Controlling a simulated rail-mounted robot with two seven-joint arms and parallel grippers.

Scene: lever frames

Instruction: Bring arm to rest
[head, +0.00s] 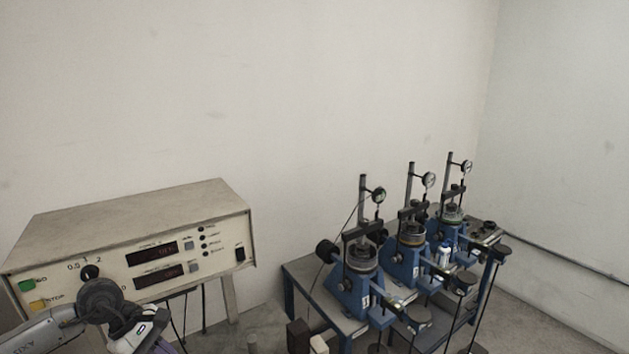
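One arm of mine comes in from the lower left of the head view, with its grey and black links in front of the control box (190,215). Its end runs out at the bottom edge, and I cannot make out any fingertips there. No arm shows on the right side. The box is beige, with two dark displays, a black dial (90,271), a green button (27,285) and a yellow button (38,306). My arm stands just in front of the panel's lower part; whether it touches the panel I cannot tell.
On the right, a blue-legged table (300,284) carries three blue lever frames (355,296), (404,265), (452,232) with dial gauges and levers reaching forward. Walls close off the back and right. The floor at far right is clear.

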